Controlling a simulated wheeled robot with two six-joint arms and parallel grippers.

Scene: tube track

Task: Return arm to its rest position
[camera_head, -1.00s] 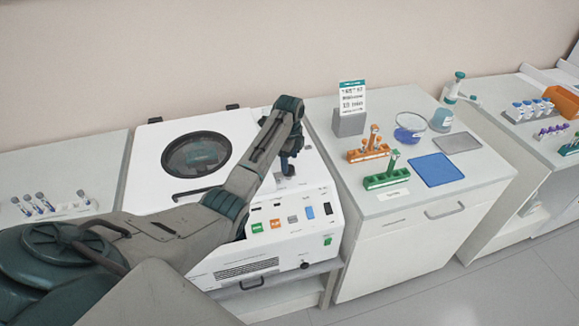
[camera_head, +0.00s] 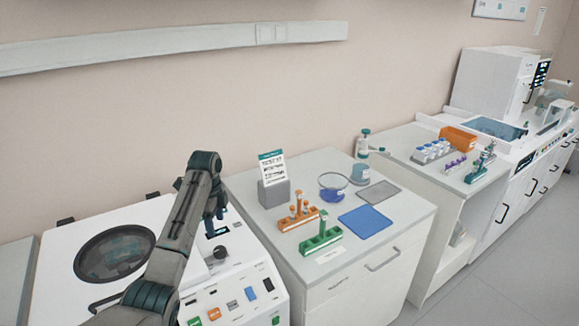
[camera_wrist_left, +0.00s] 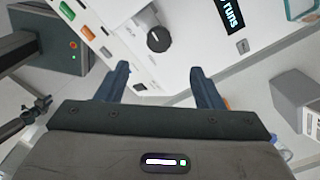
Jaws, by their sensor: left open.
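My left arm (camera_head: 183,222) reaches up and over the front of a white centrifuge (camera_head: 70,233) in the head view. My left gripper (camera_head: 213,228) hangs down near the machine's display and black knob (camera_head: 220,252). In the left wrist view, its two dark blue fingers are spread apart with nothing between them (camera_wrist_left: 158,82). The black knob (camera_wrist_left: 158,39) shows beyond the gap between them, apart from the fingers. The round lid window (camera_head: 115,254) is partly hidden by my arm. My right gripper is not in view.
Right of the centrifuge, a cabinet top holds a sign on a grey block (camera_head: 276,193), an orange rack (camera_head: 298,220), a green rack (camera_head: 321,242) with a tube, a blue mat (camera_head: 367,222) and a grey mat (camera_head: 378,193). More benches stand further right. The floor in front is clear.

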